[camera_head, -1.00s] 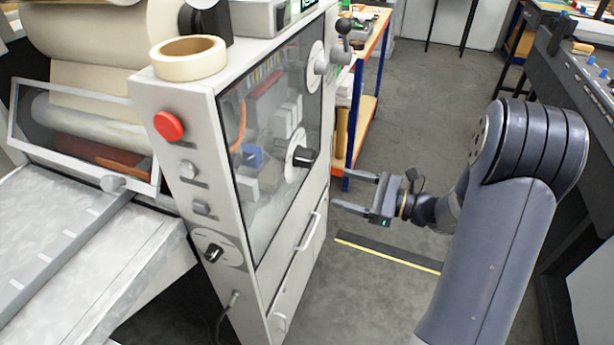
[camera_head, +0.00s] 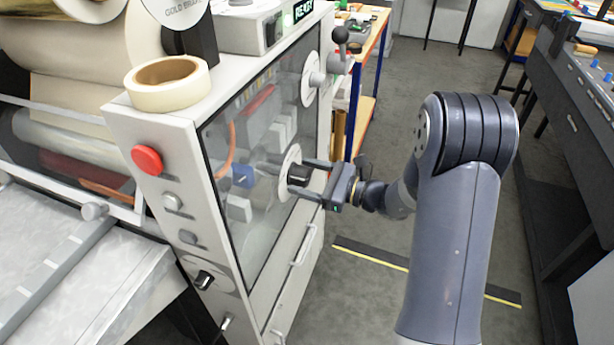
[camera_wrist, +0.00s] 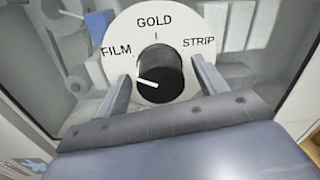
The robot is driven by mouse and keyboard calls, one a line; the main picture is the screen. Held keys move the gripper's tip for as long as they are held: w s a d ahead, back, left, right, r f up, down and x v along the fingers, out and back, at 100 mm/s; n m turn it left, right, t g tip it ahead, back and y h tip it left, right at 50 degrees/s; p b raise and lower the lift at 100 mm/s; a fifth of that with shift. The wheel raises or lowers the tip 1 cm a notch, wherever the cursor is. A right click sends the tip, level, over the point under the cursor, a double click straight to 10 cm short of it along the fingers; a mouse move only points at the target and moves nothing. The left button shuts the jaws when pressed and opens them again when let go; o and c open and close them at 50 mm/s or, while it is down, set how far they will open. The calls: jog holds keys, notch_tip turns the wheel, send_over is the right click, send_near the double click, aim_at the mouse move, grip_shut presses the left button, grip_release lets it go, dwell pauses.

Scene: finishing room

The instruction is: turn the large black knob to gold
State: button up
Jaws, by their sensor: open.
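The large black knob (camera_head: 298,175) sits on a round white dial (camera_head: 285,160) on the machine's glass-fronted side. In the wrist view the knob (camera_wrist: 160,74) has a white pointer line directed to the left, on the FILM side. The dial (camera_wrist: 205,22) reads FILM at left, GOLD at top and STRIP at right. My gripper (camera_head: 305,178) is open, with its two fingers at either side of the knob. In the wrist view the fingers (camera_wrist: 163,85) flank the knob, with gaps visible; whether they touch it is not clear.
A smaller black knob (camera_head: 204,280), a red button (camera_head: 147,160) and a tape roll (camera_head: 168,82) are on the machine's near end. A ball-topped lever (camera_head: 340,48) is beyond the large knob. Open floor (camera_head: 375,240) lies right of the machine.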

jog(key=c, duration=1)
jog(key=m+p, duration=0.4)
jog(key=m, duration=0.1)
jog(key=shift+r, duration=0.2)
jog(key=m+p, duration=0.2)
jog(key=m, duration=0.2)
jog(key=shift+p, duration=0.35)
jog(key=shift+f+m+p, duration=0.15)
jog(key=shift+m+p, duration=0.5)
jog(key=shift+m, duration=0.55)
